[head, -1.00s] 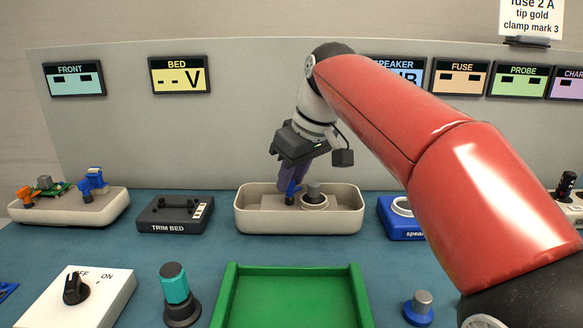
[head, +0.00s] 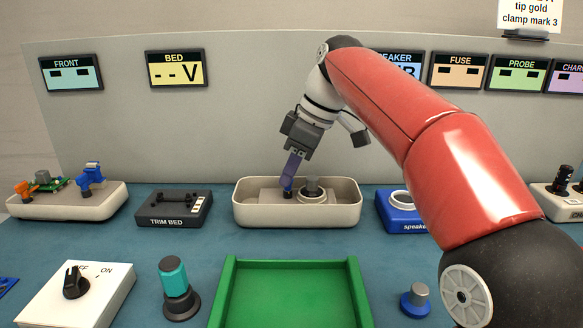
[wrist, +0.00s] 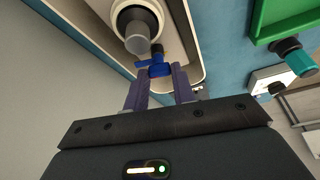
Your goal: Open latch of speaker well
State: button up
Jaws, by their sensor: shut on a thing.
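A beige tray (head: 240,213) stands on the bench, and it also shows in the wrist view (wrist: 188,35). In it is a round pale well with a grey cylinder (head: 312,186) standing in it; the cylinder also shows in the wrist view (wrist: 140,38). Beside the well is a blue latch (wrist: 155,66) on a dark post. My gripper (head: 289,181) reaches down into the tray from above, tilted. Its two purple fingers are shut on the blue latch, one on each side. In the head view the fingers partly hide the latch.
A green tray (head: 290,290) lies in front, empty. A dark TRIM BED box (head: 173,208) stands left and a blue speaker box (head: 400,211) right, partly behind my arm. A grey panel with displays rises behind.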

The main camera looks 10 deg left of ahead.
jog(key=shift+r, duration=0.1)
jog(key=o, duration=0.7)
jog(key=v, duration=0.7)
jog(key=shift+r, duration=0.3)
jog(key=shift+s+d, duration=0.1)
jog(key=shift+d, duration=0.05)
